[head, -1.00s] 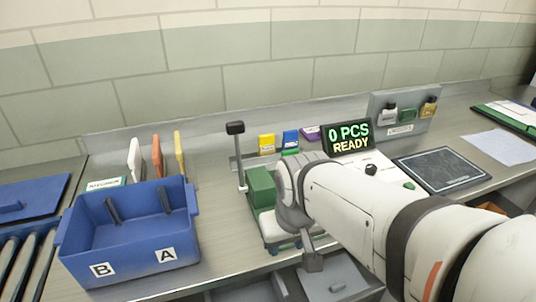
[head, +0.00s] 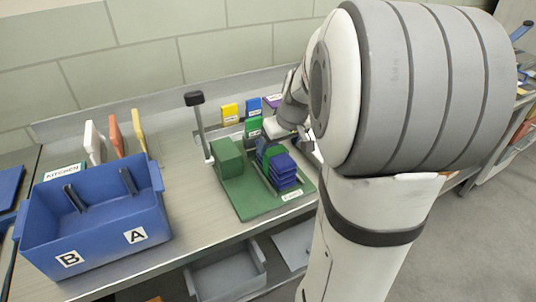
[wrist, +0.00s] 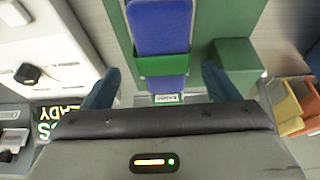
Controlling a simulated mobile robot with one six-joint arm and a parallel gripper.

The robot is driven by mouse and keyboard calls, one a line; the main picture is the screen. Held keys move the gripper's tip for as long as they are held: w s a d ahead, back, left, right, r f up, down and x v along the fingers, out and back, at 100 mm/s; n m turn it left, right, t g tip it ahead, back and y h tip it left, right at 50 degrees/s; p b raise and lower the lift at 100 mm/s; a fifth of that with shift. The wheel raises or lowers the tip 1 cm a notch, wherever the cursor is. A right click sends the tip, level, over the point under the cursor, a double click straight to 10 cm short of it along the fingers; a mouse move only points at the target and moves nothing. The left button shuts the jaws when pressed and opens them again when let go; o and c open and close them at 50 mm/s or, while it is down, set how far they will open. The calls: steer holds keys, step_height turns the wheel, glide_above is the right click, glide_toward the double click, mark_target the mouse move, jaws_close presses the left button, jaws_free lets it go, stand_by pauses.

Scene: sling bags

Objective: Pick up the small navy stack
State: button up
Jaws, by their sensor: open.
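The small navy stack (head: 285,176) lies on a green board (head: 245,204) on the bench, a pile of several flat layers with a green band or holder across its far part. In the wrist view the stack (wrist: 160,28) runs up the middle of the picture, with the green band (wrist: 162,66) across it. My gripper (wrist: 161,80) is open, one dark finger on each side of the stack's line, with no contact visible. In the head view my gripper is mostly hidden at the far end of the stack, by my arm.
A green block (head: 227,157) stands on the board left of the stack, beside a black-topped post (head: 196,98). A blue bin (head: 50,242) marked A and B is at the left. Small coloured packs (head: 230,113) stand behind. Grey trays (head: 226,275) sit below the bench edge.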

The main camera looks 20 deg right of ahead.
mark_target(276, 151)
steer(key=x, duration=0.4)
steer(key=shift+a, duration=0.15)
steer(key=shift+f+b, duration=0.25)
steer(key=shift+b, duration=0.15)
steer(key=shift+c, duration=0.4)
steer(key=c, duration=1.2)
